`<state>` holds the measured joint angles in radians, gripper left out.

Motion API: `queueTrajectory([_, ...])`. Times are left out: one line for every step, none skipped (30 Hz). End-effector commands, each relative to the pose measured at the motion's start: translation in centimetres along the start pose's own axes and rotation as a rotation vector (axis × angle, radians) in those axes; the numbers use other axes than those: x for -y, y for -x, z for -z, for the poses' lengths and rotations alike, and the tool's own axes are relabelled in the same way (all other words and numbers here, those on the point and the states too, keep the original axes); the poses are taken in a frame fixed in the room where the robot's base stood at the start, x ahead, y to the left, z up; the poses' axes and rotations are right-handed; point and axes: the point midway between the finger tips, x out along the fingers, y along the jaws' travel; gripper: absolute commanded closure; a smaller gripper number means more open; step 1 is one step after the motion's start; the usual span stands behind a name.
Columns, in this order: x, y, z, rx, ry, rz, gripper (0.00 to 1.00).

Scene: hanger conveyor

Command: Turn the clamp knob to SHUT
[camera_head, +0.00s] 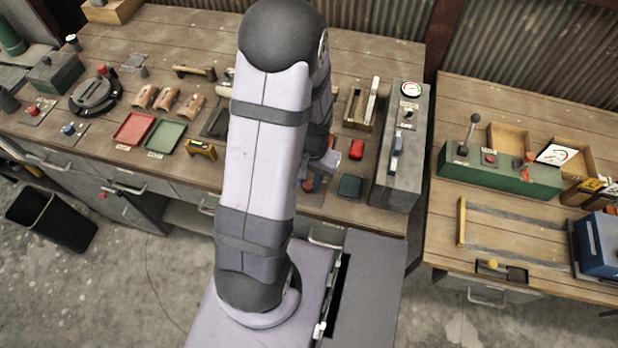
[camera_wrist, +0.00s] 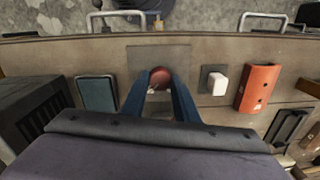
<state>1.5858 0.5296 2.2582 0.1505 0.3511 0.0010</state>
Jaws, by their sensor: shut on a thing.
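A round red knob (camera_wrist: 160,77) stands on a grey plate (camera_wrist: 143,54) near the front of the workbench. My gripper (camera_wrist: 160,84) has a blue finger on each side of the knob and is shut on it. The lower parts of the knob between the fingers are partly hidden. I cannot read any SHUT mark or pointer, so the knob's setting does not show. In the head view my arm covers much of this spot, and my gripper (camera_head: 314,178) shows only in part beside the arm.
A teal block (camera_wrist: 97,93) lies to one side of the knob. A white block (camera_wrist: 217,83) and an orange-red piece (camera_wrist: 258,88) lie on the other. A grey panel box (camera_head: 400,150) with a gauge stands at the bench's right end. Red (camera_head: 134,129) and green (camera_head: 165,136) trays lie left.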

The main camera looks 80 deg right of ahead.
Motion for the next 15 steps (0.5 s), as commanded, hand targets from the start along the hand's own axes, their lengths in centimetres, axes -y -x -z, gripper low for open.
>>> queueTrajectory([0.04, 0.14, 0.12, -0.004, -0.015, 0.001, 0.95])
queueTrajectory([0.04, 0.14, 0.12, -0.005, -0.023, 0.001, 0.95])
queueTrajectory([0.04, 0.13, 0.13, -0.005, -0.032, 0.001, 0.95])
queueTrajectory([0.04, 0.13, 0.14, -0.006, -0.038, 0.001, 0.95])
queueTrajectory([0.04, 0.12, 0.14, -0.006, -0.043, 0.001, 0.95])
queueTrajectory([0.04, 0.12, 0.14, -0.007, -0.047, 0.001, 0.95])
queueTrajectory([0.04, 0.12, 0.15, -0.007, -0.050, 0.001, 0.95])
queueTrajectory([0.04, 0.11, 0.15, -0.007, -0.052, 0.001, 0.95])
queueTrajectory([0.04, 0.11, 0.16, -0.007, -0.054, 0.001, 0.95])
queueTrajectory([0.04, 0.11, 0.16, -0.008, -0.055, 0.001, 0.95])
queueTrajectory([0.04, 0.11, 0.16, -0.008, -0.055, 0.001, 0.95])
queueTrajectory([0.04, 0.11, 0.16, -0.008, -0.056, 0.001, 0.95])
queueTrajectory([0.04, 0.11, 0.16, -0.008, -0.056, 0.001, 0.95])
queueTrajectory([0.04, 0.11, 0.17, -0.008, -0.056, 0.001, 0.95])
queueTrajectory([0.04, 0.11, 0.17, -0.008, -0.056, 0.001, 0.95])
